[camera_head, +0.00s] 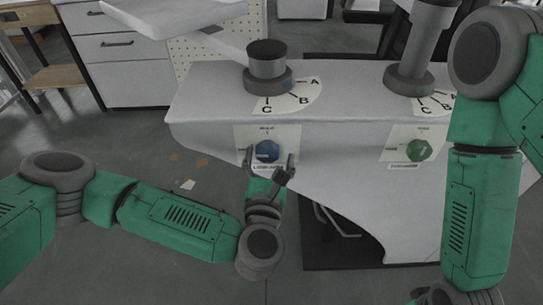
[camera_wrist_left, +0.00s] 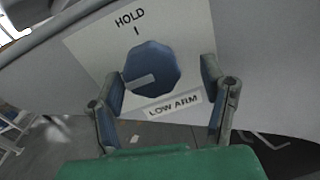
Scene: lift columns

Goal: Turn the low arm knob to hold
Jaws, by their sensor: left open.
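The low arm knob is a blue many-sided knob (camera_head: 267,151) on a white label plate on the front of the grey console. In the left wrist view the blue knob (camera_wrist_left: 152,70) has a pale pointer bar aimed left and slightly down, away from the HOLD mark (camera_wrist_left: 131,20) above it. The LOW ARM label (camera_wrist_left: 175,105) is below the knob. My left gripper (camera_head: 270,158) is open, with one finger on each side of the knob. In the left wrist view gaps show between the fingers and the knob. My right gripper is out of view.
A green knob (camera_head: 419,150) sits on a similar plate to the right. Two grey posts (camera_head: 267,62) (camera_head: 409,78) stand on the console top (camera_head: 349,95) beside A-B-C dials. My right arm (camera_head: 478,200) hangs in front of the console's right side.

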